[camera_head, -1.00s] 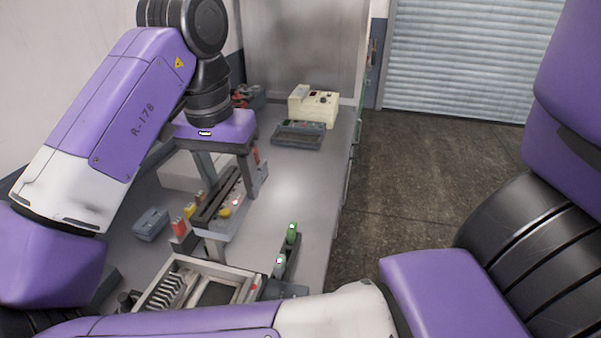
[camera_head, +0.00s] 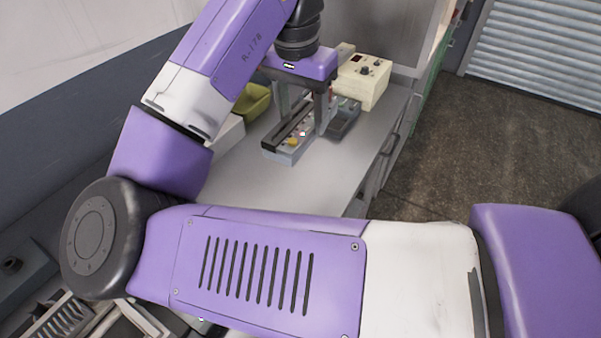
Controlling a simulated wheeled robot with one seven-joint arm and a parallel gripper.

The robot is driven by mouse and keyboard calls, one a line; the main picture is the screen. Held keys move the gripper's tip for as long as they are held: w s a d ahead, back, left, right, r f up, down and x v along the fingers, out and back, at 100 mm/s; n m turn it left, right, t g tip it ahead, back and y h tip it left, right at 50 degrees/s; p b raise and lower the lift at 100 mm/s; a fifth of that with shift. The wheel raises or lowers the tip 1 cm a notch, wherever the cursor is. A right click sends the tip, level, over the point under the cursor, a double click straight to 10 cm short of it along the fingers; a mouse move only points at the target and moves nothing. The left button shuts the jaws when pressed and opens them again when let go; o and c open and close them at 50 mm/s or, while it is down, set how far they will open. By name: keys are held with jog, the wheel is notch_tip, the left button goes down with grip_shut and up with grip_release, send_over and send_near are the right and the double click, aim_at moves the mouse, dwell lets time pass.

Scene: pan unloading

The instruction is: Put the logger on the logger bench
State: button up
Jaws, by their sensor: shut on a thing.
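The logger (camera_head: 284,155) appears to be the long grey box with a black bar on top, a yellow button and small lights. My gripper (camera_head: 303,118) is shut on it, with one finger at each side. The logger is over the grey bench top (camera_head: 300,187), which may be the logger bench; I see no label. I cannot tell whether the logger touches the surface or hangs just above it. Its far end is partly hidden by my gripper and fingers.
A cream instrument box (camera_head: 362,83) with knobs stands beyond the logger, with a dark grey tray (camera_head: 344,119) before it. An olive bin (camera_head: 254,103) and a white box (camera_head: 229,131) are left. The near bench top is clear. A slotted rack (camera_head: 62,318) is lower left.

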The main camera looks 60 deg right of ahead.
jog(key=shift+d+f, duration=0.2)
jog(key=shift+f, duration=0.1)
notch_tip(320, 180, down, 19)
jog(key=shift+f+b, duration=0.15)
jog(key=shift+b, duration=0.15)
jog(key=shift+f, duration=0.2)
jog(key=o, duration=1.4)
jog(key=shift+r, duration=0.1)
jog(key=r, duration=0.4)
jog(key=a+r, duration=0.1)
jog(key=r, duration=0.7)
jog(key=shift+a, duration=0.25)
